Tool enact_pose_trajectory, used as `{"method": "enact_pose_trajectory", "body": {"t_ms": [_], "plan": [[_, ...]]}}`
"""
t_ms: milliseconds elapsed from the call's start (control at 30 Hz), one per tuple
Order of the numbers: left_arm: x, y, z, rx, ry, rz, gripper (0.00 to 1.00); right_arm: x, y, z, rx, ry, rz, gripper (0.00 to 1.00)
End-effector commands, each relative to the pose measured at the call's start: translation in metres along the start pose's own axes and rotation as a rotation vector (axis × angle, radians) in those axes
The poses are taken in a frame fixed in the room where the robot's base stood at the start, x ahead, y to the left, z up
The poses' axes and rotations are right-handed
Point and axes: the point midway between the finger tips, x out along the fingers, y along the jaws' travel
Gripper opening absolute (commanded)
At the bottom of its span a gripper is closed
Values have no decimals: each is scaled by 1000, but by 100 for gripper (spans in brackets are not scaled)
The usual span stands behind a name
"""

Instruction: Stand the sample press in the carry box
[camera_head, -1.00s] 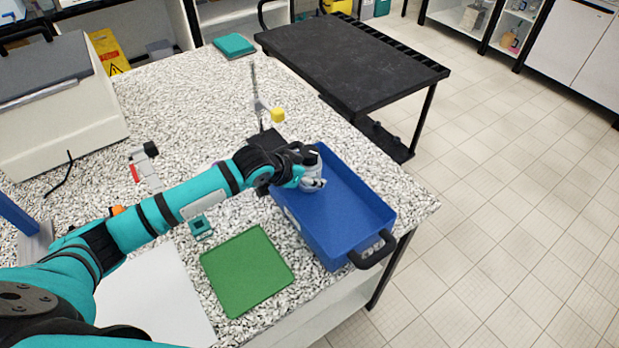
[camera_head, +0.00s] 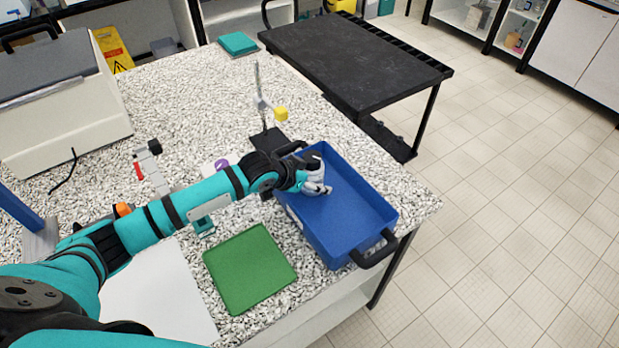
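The blue carry box (camera_head: 352,208) stands on the speckled bench near its right front corner, open at the top, with a black handle at its near end. My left gripper (camera_head: 322,189) is over the far left part of the box, at or just inside its rim. A small grey and dark piece (camera_head: 313,163) shows at its fingers. I take it for the sample press, but most of it is hidden by the hand. I cannot tell whether the fingers still grip it or whether its base touches the box floor. My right gripper is not in view.
A green mat (camera_head: 250,270) lies left of the box. A stand with a yellow knob (camera_head: 281,114) is just behind it. A purple-topped item (camera_head: 221,164) sits behind my arm. A black cart (camera_head: 352,62) stands beyond the bench. The box's near half is empty.

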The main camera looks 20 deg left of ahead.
Motion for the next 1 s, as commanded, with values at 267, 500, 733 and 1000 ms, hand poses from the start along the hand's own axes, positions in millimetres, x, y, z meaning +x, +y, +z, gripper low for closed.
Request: {"method": "enact_pose_trajectory", "body": {"t_ms": [267,500,733,1000], "plan": [[-33,-1,-1,3,1,-1,79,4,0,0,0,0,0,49],[-85,-1,0,3,1,-2,79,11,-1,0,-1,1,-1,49],[-116,0,-1,1,0,0,79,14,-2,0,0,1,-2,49],[-122,0,-2,-1,0,0,79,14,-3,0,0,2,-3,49]]}}
